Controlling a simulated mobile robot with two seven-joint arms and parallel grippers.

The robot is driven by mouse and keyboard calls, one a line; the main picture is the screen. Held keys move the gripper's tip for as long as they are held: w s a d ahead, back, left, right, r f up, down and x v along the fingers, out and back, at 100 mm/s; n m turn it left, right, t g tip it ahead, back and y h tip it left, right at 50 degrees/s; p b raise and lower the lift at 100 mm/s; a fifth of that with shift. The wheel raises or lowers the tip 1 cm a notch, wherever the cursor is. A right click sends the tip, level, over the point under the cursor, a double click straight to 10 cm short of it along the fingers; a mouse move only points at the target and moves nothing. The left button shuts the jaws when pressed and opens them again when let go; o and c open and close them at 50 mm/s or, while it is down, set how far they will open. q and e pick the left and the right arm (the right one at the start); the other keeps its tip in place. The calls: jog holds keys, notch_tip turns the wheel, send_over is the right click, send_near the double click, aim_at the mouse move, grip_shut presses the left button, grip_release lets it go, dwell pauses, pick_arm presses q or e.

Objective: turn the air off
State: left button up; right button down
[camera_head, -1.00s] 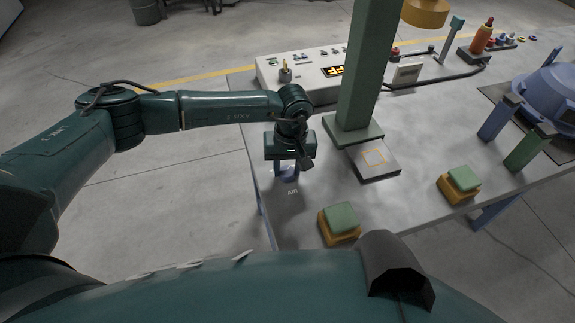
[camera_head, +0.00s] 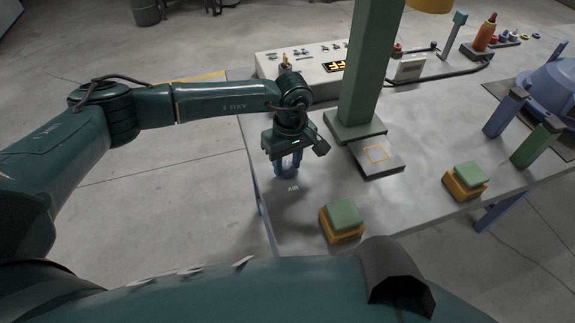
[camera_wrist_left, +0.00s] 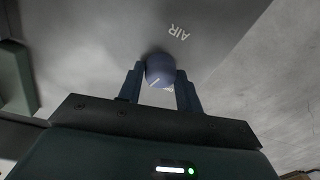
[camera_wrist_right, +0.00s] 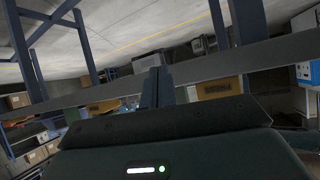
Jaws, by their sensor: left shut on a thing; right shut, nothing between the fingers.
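The air knob is a round blue knob (camera_wrist_left: 160,71) with a light mark on its face, seen in the left wrist view on the grey table top by the white word AIR (camera_wrist_left: 179,32). My left gripper (camera_wrist_left: 161,88) has its two blue fingers on either side of the knob, shut on it. In the head view my left gripper (camera_head: 289,166) points down at the table's left edge, and the knob is mostly hidden between its fingers just behind the AIR label (camera_head: 293,188). My right gripper (camera_wrist_right: 157,88) shows only in its own wrist view, shut and empty.
A green column (camera_head: 368,70) stands right of my left gripper. A white control box (camera_head: 308,66) with an orange display is behind it. Two green-topped yellow blocks (camera_head: 341,221) (camera_head: 467,181) sit near the front edge. A flat grey plate (camera_head: 378,160) lies by the column's foot.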

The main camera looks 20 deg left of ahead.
aim_at(286, 164)
pick_arm(q)
jog(key=shift+f+n+b, duration=0.1)
jog(key=shift+n+b, duration=0.35)
jog(key=shift+n, duration=0.45)
jog(key=n+b, duration=0.1)
jog(key=n, duration=0.2)
jog(key=shift+a+n+b, duration=0.1)
jog(key=shift+n+b, duration=0.25)
jog(key=shift+n, duration=0.05)
jog(key=n+b, duration=0.1)
jog(key=n, duration=0.2)
jog(key=shift+n+h+b, duration=0.3)
jog(key=shift+n+b, duration=0.25)
jog(key=shift+n, duration=1.55)
pick_arm(e)
jog(key=shift+w+a+f+m+t, duration=0.15)
jog(key=shift+f+m, duration=0.1)
jog(key=shift+f, duration=0.45)
jog(key=shift+w+a+f+m+t, duration=0.15)
jog(key=shift+f+m, duration=0.1)
jog(key=shift+f, duration=0.4)
pick_arm(q)
jog(key=o, duration=1)
notch_tip(286, 164, up, 14)
jog(key=shift+w+a+f+b, duration=0.2)
jog(key=shift+w+f+b, duration=0.05)
jog(key=shift+w+b, duration=0.05)
pick_arm(e)
jog(key=shift+f+y, duration=0.15)
jog(key=shift+y, duration=0.15)
